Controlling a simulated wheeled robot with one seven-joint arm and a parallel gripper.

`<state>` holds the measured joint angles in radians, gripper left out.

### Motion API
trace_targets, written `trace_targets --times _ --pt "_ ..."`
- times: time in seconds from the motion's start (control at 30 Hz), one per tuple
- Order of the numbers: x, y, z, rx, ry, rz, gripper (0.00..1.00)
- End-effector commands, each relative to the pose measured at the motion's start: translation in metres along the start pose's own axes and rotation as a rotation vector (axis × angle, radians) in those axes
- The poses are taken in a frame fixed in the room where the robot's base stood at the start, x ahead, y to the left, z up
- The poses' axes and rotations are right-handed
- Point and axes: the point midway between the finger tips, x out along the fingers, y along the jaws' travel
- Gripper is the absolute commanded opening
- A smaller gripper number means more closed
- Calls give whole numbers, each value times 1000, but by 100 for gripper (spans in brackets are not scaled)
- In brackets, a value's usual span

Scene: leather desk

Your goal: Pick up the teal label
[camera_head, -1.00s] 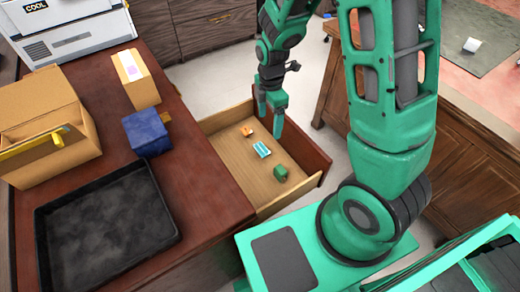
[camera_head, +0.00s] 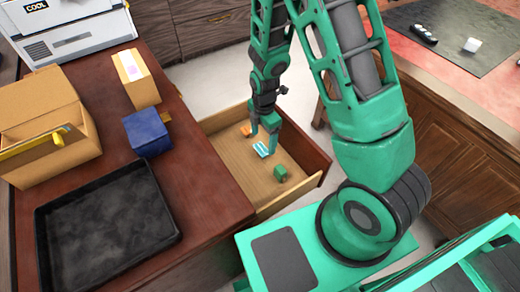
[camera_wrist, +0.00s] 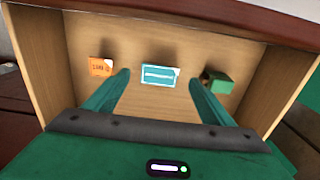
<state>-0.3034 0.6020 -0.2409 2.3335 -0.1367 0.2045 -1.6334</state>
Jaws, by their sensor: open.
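The teal label (camera_wrist: 160,76) is a small flat rectangle with a white stripe, lying in the open wooden drawer. In the head view the label (camera_head: 261,149) is partly covered by my gripper (camera_head: 264,142), which reaches down into the drawer. In the wrist view my gripper (camera_wrist: 158,80) has its two green fingers spread apart, one on each side of the label. The fingers appear apart from it, and nothing is held between them. How high the fingertips are above the drawer floor is hard to tell.
An orange item (camera_wrist: 101,66) lies left of the label and a green block (camera_wrist: 219,82) lies right of it. The drawer's walls (camera_wrist: 30,58) surround them. On the desk are a black tray (camera_head: 170,238), a blue box (camera_head: 147,134) and cardboard boxes (camera_head: 136,79).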

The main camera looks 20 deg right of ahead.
Motion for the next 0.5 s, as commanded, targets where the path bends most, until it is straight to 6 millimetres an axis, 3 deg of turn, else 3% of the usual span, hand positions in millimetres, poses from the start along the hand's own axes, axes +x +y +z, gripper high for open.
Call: trace_targets --times 0.2,0.5 --pt "26 0 0 0 0 -3 77" --pt "34 1 0 0 1 -1 77"
